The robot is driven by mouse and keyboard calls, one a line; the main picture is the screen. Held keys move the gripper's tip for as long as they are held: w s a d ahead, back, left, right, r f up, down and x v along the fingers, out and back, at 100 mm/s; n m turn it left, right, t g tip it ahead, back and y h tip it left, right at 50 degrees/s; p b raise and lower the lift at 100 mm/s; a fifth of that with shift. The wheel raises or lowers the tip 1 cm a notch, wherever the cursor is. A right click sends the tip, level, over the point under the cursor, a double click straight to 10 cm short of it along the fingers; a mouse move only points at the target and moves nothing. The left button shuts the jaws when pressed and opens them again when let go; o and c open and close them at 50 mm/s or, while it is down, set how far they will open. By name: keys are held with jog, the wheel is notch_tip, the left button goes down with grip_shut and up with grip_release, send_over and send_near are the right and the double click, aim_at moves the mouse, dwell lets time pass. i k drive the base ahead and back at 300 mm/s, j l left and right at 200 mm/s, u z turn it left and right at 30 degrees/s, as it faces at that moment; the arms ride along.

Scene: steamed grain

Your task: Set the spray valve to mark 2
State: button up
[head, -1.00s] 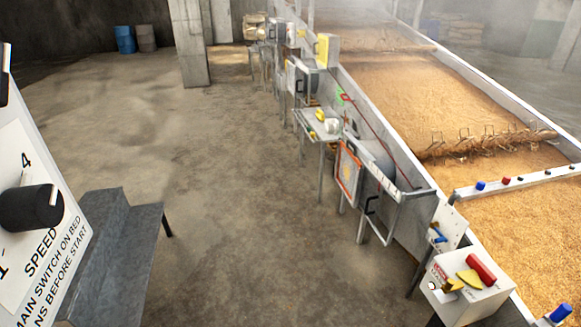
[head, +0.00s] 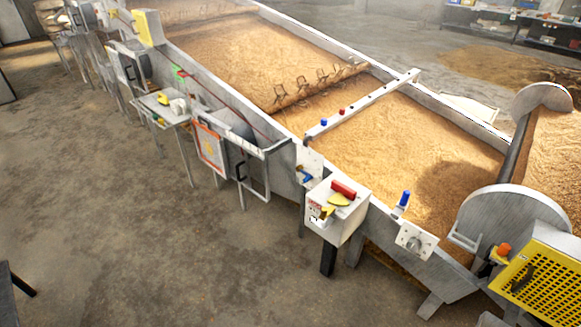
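I cannot tell for sure which fitting is the spray valve, and no mark numbers are readable. A blue-handled fitting (head: 304,173) sits by a pale plate (head: 310,160) on the near side of the grain bed. A white bar (head: 370,100) crosses the bed and carries blue and red knobs (head: 323,122). A blue upright piece (head: 404,198) stands on the bed's near rim. Below it is a pale plate with a round grey knob (head: 414,243). My gripper is not in view.
A white box (head: 338,210) with a red bar and yellow pieces stands on a post beside the bed. A yellow mesh guard (head: 545,280) and a grey drum end (head: 510,225) are at the lower right. A small side table (head: 165,110) stands left. Open concrete floor (head: 130,220) lies in front.

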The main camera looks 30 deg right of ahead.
aim_at(300, 168)
jog(key=i+l, duration=0.35)
jog(key=i, duration=0.25)
jog(key=i+l+u, duration=0.1)
jog(key=i+l, duration=0.3)
jog(key=i, duration=0.2)
jog(key=i+l+u, duration=0.1)
jog(key=i+l, duration=0.3)
jog(key=i, duration=0.2)
